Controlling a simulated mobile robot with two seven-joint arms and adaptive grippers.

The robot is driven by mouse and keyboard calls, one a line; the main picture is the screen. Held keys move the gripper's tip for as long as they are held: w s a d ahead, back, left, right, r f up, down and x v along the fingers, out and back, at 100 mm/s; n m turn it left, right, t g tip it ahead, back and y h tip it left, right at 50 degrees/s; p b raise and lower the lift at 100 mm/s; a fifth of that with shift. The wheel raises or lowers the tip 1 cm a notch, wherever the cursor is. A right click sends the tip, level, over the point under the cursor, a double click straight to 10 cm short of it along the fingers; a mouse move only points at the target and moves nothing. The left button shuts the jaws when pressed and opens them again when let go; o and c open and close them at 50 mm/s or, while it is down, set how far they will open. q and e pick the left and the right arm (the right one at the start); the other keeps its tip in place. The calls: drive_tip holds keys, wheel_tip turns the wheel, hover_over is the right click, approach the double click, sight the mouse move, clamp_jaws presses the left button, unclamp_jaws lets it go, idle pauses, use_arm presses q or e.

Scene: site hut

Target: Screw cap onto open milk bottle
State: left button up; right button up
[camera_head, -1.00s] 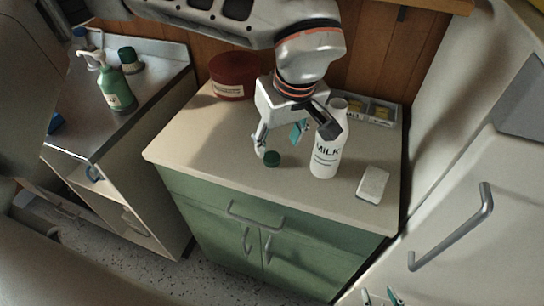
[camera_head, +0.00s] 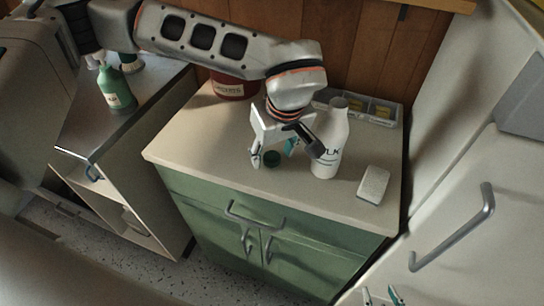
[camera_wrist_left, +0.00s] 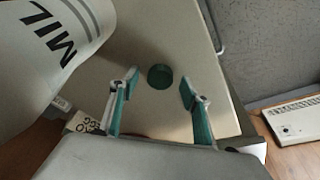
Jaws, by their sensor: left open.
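The white milk bottle (camera_head: 331,140) stands upright on the green cabinet's pale top, with no cap visible on its neck. It also shows large at the left of the left wrist view (camera_wrist_left: 48,62). The dark green cap (camera_head: 272,159) lies on the cabinet top to the left of the bottle. In the left wrist view the cap (camera_wrist_left: 160,77) sits ahead of the gap between the fingertips. My left gripper (camera_head: 287,157) is open and empty above the cap, one finger close to the bottle. My right gripper (camera_head: 381,295) shows only its separated fingertips at the bottom edge.
A white block (camera_head: 373,183) lies right of the bottle. A grey divided tray (camera_head: 384,113) and a red tub (camera_head: 228,88) stand at the back. A green pump bottle (camera_head: 116,90) is on the left counter. The cabinet's front left top is clear.

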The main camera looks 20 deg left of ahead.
sight(273, 158)
use_arm(q)
drive_tip(key=c, duration=0.8)
drive_tip(key=shift+o, duration=0.2)
drive_tip(key=shift+r, duration=0.1)
wheel_tip(273, 158, up, 20)
drive_tip(key=p, duration=0.2)
